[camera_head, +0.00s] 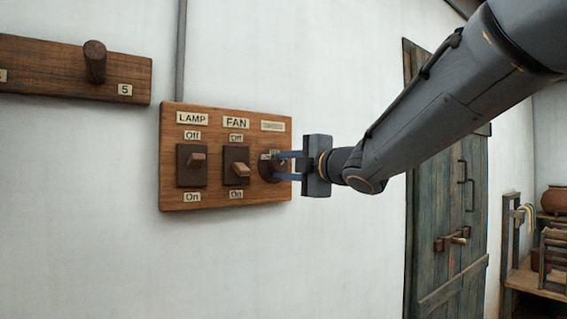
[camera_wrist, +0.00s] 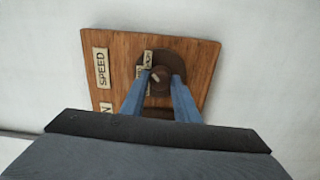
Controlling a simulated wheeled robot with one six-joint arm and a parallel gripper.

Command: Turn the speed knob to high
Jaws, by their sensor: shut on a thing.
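The speed knob (camera_wrist: 160,80) is a dark brown round knob with a pale pointer mark, on a wooden switch board (camera_head: 225,201) on the white wall. In the wrist view, a "SPEED" label (camera_wrist: 102,67) lies to its left. My gripper (camera_head: 282,166) reaches the knob from the right in the head view, its two blue fingers shut on it, one on each side. It also shows in the wrist view (camera_wrist: 160,90). The fingers partly hide the knob and its small labels, so the setting it points to cannot be read.
Left of the knob on the board are a lamp switch (camera_head: 197,161) and a fan switch (camera_head: 239,169). A peg rail (camera_head: 60,70) hangs at upper left. A wooden door (camera_head: 447,210) and a shelf with a clay pot (camera_head: 554,200) stand at right.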

